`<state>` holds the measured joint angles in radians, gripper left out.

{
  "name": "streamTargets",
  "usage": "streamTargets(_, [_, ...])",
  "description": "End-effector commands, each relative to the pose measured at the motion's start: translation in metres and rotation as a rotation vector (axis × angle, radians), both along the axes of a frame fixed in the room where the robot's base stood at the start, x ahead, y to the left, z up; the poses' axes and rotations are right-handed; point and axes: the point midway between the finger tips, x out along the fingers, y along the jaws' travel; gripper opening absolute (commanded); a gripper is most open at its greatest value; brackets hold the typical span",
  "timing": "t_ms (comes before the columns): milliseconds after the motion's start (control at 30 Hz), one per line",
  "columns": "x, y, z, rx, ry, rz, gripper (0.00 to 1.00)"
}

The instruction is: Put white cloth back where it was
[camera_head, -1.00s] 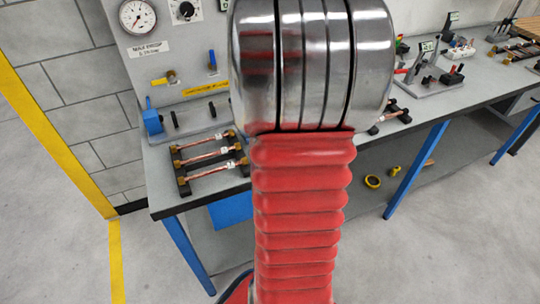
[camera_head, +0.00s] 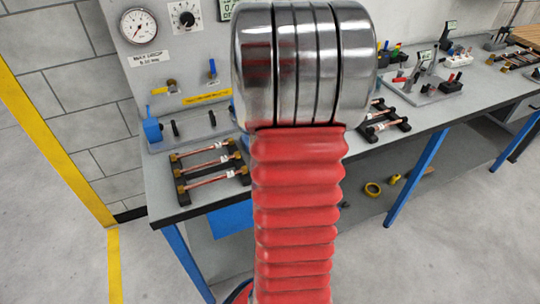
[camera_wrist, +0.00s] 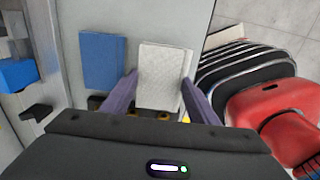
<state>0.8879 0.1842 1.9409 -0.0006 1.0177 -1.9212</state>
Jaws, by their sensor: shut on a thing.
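The white cloth (camera_wrist: 163,68) has a fine quilted texture and shows in the wrist view between the two purple fingers of my gripper (camera_wrist: 161,101). My gripper is shut on it. A blue cloth (camera_wrist: 102,58) lies just left of it, apart from the white one. Whether the white cloth touches the grey surface behind it, I cannot tell. In the head view my own arm hides my gripper and the cloth.
The grey bench (camera_head: 160,195) carries a rack of copper tubes (camera_head: 207,168) on the left and another rack (camera_head: 385,122) on the right. A gauge panel (camera_head: 185,65) stands behind. A yellow ring (camera_head: 373,189) lies on the lower shelf.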

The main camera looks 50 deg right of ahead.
Motion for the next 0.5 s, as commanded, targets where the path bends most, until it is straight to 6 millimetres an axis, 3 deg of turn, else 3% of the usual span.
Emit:
streamTargets(167, [0.000,0.000,-0.002,0.000,0.000,0.000,0.33])
streamTargets(500, [0.000,0.000,-0.036,0.000,0.000,0.001,0.33])
